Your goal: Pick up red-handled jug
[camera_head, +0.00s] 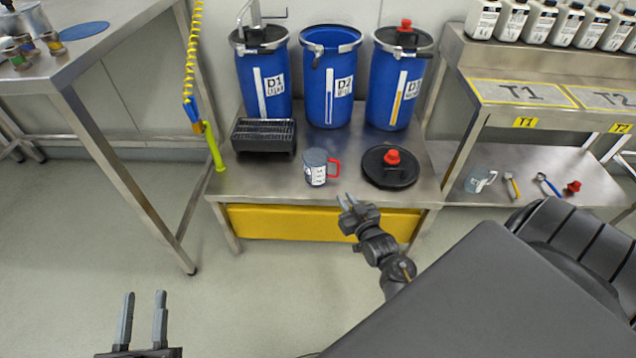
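The red-handled jug (317,168) is a small grey-blue measuring jug with a white label. It stands upright on the low steel bench, its red handle pointing right. My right gripper (346,201) is at the bench's front edge, just below and to the right of the jug in the picture, apart from it. Its two fingers point up towards the jug and look parted, with nothing between them. My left gripper (141,318) is at the bottom left over the floor, open and empty, far from the jug.
On the bench (262,181) are a black grated box (263,136), a black lid with red knob (390,168) and blue drums D1 (264,85), D2 (329,88) and D3 (394,90). A clear jug (479,180) stands on the right shelf. A yellow coiled hose (192,60) hangs left.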

